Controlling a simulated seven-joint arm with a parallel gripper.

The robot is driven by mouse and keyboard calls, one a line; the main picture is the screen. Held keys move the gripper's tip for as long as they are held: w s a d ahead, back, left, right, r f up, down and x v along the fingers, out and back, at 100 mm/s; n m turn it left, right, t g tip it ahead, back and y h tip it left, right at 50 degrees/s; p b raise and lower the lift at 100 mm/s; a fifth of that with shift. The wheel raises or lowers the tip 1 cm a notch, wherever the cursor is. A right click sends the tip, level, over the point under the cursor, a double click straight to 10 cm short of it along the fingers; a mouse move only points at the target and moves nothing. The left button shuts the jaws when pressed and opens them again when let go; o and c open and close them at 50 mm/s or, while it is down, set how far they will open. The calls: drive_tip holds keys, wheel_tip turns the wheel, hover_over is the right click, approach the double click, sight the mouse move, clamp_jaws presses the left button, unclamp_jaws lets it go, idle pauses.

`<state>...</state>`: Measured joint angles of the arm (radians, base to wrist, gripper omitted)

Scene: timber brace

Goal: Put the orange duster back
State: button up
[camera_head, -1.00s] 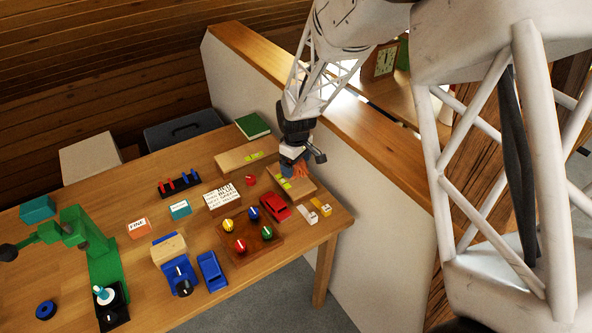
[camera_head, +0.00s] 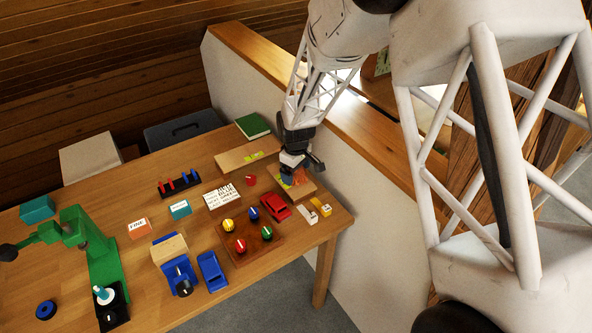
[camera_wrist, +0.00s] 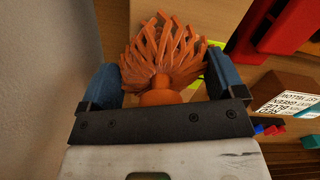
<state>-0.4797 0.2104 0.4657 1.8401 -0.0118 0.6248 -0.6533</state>
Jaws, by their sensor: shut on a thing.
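The orange duster (camera_wrist: 166,60) has a tuft of orange strands. My gripper (camera_wrist: 162,82) is shut on it, with a blue finger on each side of its base. In the head view the duster (camera_head: 299,177) shows as a small orange patch beside my gripper (camera_head: 291,178), low over a small wooden board (camera_head: 303,191) near the table's right edge. A yellow-green mark on wood shows partly behind the duster in the wrist view. I cannot tell whether the duster touches the board. The duster's lower end is hidden by my gripper.
A red toy car (camera_head: 276,206) and two small blocks, white (camera_head: 309,214) and yellow (camera_head: 321,207), lie close by. A longer board (camera_head: 233,162) and a green book (camera_head: 252,127) are further back. A partition wall (camera_head: 350,190) stands close on the right.

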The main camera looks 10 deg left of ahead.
drive_tip(key=shift+f, duration=0.1)
drive_tip(key=o, duration=0.7)
wheel_tip(320, 180, up, 12)
drive_tip(key=shift+r, duration=0.15)
idle(0.4)
idle(0.7)
